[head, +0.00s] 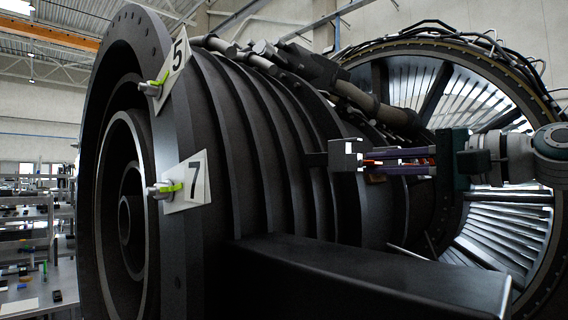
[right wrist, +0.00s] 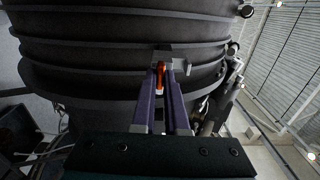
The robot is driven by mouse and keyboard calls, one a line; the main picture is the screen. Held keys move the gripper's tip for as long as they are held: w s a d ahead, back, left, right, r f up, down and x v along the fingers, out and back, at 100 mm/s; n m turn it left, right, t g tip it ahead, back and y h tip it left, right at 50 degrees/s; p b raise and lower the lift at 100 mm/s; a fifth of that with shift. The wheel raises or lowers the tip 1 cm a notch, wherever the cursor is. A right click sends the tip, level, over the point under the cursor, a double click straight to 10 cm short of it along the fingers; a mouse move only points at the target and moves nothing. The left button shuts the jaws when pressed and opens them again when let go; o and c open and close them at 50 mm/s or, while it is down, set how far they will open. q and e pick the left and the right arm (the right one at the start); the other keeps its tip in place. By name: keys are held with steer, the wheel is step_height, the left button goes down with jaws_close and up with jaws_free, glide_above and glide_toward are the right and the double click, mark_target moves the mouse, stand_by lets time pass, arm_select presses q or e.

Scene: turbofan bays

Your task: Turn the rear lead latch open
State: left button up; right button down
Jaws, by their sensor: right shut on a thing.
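The latch (head: 373,162) has an orange-red handle and sits at the side of the dark ribbed engine casing (head: 290,140). In the right wrist view the orange handle (right wrist: 160,74) shows between the finger tips, with a grey bracket (right wrist: 176,62) just beyond it. My right gripper (head: 366,160) comes in from the right, its purple fingers shut on the handle. Its fingers also show in the right wrist view (right wrist: 164,72). The fingers partly hide the latch. My left gripper is not in view.
Plates marked 5 (head: 176,62) and 7 (head: 188,183) with green-tagged fittings are on the front flange. A dark beam (head: 370,275) juts out below my right gripper. A large bladed fan ring (head: 500,215) stands behind. Pipes (head: 370,100) run along the casing top.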

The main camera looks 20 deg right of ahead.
steer(key=c, duration=0.9)
jaws_free()
steer(key=shift+c, duration=0.2)
steer(key=shift+s+d+f, duration=0.1)
steer(key=shift+s, duration=0.05)
steer(key=b+v, duration=0.8)
steer(key=v, duration=0.1)
steer(key=shift+s+b, duration=0.35)
steer(key=shift+b, duration=0.05)
steer(key=shift+d, duration=0.1)
